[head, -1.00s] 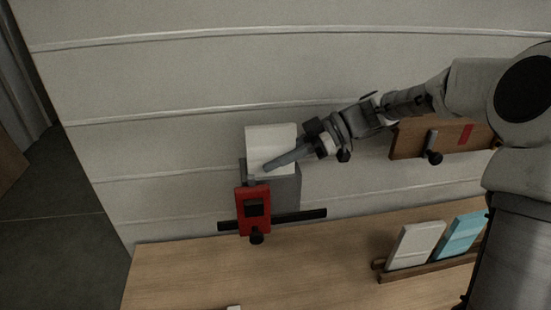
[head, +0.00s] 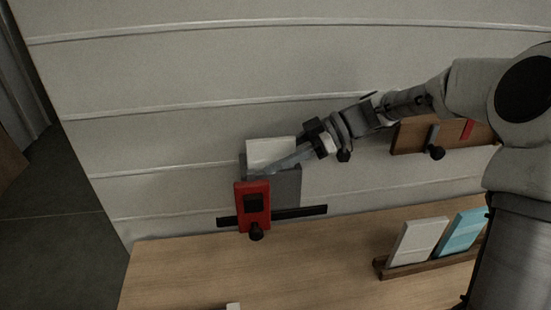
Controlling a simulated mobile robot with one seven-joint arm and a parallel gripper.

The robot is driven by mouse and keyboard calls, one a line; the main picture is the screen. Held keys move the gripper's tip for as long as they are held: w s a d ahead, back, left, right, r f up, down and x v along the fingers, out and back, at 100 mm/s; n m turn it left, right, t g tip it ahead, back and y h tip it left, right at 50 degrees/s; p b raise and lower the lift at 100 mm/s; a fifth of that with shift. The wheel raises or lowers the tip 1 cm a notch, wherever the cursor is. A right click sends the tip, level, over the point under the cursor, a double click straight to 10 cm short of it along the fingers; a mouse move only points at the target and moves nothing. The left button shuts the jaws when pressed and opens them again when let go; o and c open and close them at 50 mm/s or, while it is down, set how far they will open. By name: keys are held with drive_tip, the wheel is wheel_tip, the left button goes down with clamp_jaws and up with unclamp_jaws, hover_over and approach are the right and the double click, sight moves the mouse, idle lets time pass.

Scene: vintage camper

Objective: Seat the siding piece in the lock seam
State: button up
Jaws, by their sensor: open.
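The white siding piece (head: 270,151) stands upright against the camper wall, its lower part hidden behind a grey plate (head: 287,186) that appears to be the lock seam holder. A red clamp block (head: 241,216) with a black knob sits at the plate's left front, on a black bar. My gripper (head: 262,171) reaches in from the right, its long grey finger crossing in front of the white piece and the plate's top. It is open. I cannot tell whether a finger touches the piece, and the seam itself is hidden.
A wooden board (head: 408,137) with a grey lever and black knob is on the wall at right. A brown rack (head: 400,273) holds a white panel (head: 418,243) and a turquoise panel (head: 460,234) on the wooden counter (head: 180,275). The counter's left part is mostly clear.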

sight(295, 150)
drive_tip(key=p+v, duration=0.1)
drive_tip(key=v, duration=0.6)
drive_tip(key=shift+d, duration=0.3)
